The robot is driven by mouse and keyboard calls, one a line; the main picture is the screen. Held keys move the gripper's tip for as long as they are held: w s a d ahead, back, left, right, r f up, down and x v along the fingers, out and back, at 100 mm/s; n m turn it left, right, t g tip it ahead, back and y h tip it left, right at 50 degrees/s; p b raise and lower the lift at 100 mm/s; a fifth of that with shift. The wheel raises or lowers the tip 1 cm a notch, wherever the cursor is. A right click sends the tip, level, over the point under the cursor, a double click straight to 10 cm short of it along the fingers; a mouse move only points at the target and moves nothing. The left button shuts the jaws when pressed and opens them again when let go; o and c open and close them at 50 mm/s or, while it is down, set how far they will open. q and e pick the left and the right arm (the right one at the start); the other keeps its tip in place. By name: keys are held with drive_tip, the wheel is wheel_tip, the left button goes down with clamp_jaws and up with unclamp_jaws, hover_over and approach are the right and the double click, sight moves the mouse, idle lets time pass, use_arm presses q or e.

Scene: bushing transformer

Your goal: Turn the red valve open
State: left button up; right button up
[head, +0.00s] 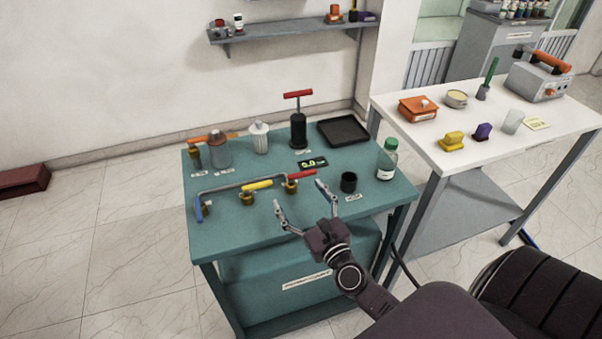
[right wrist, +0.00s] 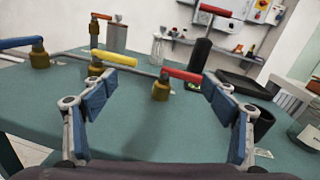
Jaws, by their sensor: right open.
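The red valve is a red lever handle (head: 301,174) on a brass body (head: 291,187), at the right end of a grey pipe on the teal table. In the right wrist view the red handle (right wrist: 186,75) points right from its brass body (right wrist: 161,88). My right gripper (head: 299,190) is open and empty, with its two blue-padded fingers apart just in front of the red valve. In the right wrist view the red valve stands between and beyond the fingertips (right wrist: 161,80). My left gripper does not show.
A yellow-handled valve (head: 257,185) and a blue-handled valve (head: 199,208) sit left on the same pipe. A black cup (head: 348,182) stands close to my right finger. A green-capped bottle (head: 387,160), black tray (head: 343,131) and red-handled pump (head: 298,128) stand farther back.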

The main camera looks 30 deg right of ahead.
sight(304, 175)
drive_tip(key=d+m, duration=0.1)
drive_tip(key=d+m+h, duration=0.1)
drive_tip(key=d+m, duration=0.1)
drive_tip(key=shift+d+f+h, duration=0.3)
drive_tip(key=shift+f+h, duration=0.05)
drive_tip(key=shift+h, duration=0.05)
drive_tip(key=shift+w+d, duration=0.2)
drive_tip(key=shift+w, duration=0.05)
drive_tip(key=shift+p+x, duration=0.7)
drive_tip(key=shift+x, duration=2.9)
drive_tip(key=shift+f, duration=0.1)
drive_tip(key=shift+c, duration=0.3)
drive_tip(key=c, duration=1.7)
drive_tip(key=shift+o, duration=0.2)
drive_tip(key=shift+d, duration=0.1)
